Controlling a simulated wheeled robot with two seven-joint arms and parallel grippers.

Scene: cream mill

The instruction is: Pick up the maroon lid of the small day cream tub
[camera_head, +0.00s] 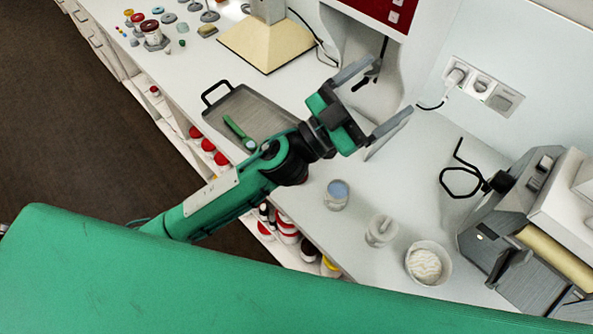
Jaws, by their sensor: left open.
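A small tub with a dark red, maroon-looking top (150,26) stands at the far left end of the white counter. It is small in the picture, and I cannot tell for sure that this is the day cream tub's lid. My left gripper (390,86) is open and empty above the counter, in front of the white machine with the red panel. It is well to the right of the maroon top and apart from it. My right gripper is not in view.
A grey tray (250,112) with a green-handled tool (238,130) lies left of my gripper. A cup (337,194), a clear jar (381,230) and a bowl of white cream (424,264) stand near the front edge. A roller machine (520,222) is at right.

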